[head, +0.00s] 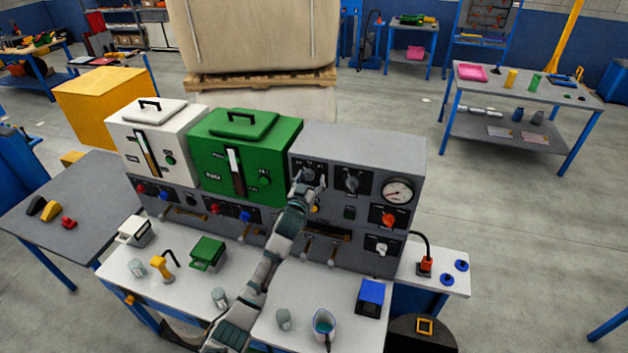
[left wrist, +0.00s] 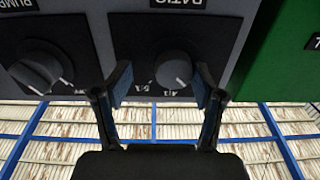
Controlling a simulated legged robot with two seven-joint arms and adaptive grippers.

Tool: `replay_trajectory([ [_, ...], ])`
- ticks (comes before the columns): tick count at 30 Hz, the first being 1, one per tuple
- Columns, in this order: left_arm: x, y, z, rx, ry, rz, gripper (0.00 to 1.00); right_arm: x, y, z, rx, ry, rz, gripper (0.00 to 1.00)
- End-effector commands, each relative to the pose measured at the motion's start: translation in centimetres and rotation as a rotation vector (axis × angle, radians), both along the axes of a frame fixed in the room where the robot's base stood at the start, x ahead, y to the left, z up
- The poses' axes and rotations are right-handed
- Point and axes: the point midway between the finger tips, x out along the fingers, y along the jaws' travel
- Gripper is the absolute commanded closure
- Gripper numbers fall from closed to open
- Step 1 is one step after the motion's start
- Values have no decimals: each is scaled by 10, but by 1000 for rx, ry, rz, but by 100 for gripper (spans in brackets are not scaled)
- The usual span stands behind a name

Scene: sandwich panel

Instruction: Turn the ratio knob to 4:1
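The ratio knob (left wrist: 173,68) is a round grey knob on a black plate, with an upside-down "RATIO" label above it in the left wrist view. Small scale marks show beside it, partly blurred; I cannot tell which mark it points at. In the head view the ratio plate (head: 309,170) is at the upper left of the grey panel (head: 350,142), partly hidden by my gripper. My left gripper (left wrist: 160,84) is open, its two fingers apart in front of the knob, with no visible contact. It also shows in the head view (head: 308,187). My right gripper is not in view.
A similar pump knob (left wrist: 40,68) sits beside the ratio knob. A gauge (head: 398,191), a red knob (head: 388,218) and levers are on the same panel. Green (head: 245,150) and white (head: 150,135) units stand to the left. Cups and a blue box (head: 370,297) stand on the bench.

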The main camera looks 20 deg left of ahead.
Motion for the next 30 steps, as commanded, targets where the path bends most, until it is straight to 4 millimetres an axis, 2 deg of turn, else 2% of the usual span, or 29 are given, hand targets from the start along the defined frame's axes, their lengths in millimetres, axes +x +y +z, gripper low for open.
replay_trajectory([
  [1,-1,-7,-1,-6,-4,-18,72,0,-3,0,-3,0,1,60],
  [3,-1,-5,-1,-8,-3,-18,92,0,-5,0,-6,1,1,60],
  [5,0,-5,-1,-8,-2,-17,96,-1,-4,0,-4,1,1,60],
  [12,1,-7,-2,5,4,-4,96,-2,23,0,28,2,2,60],
  [14,1,-7,-2,10,4,-4,96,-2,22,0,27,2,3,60],
  [21,1,-7,-3,82,0,-11,96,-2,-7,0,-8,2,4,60],
  [23,1,-7,-3,117,-1,-12,96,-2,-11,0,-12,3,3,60],
  [26,1,-8,-3,191,-2,-12,96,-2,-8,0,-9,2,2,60],
  [30,1,-7,-4,311,-4,-10,96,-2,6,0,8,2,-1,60],
])
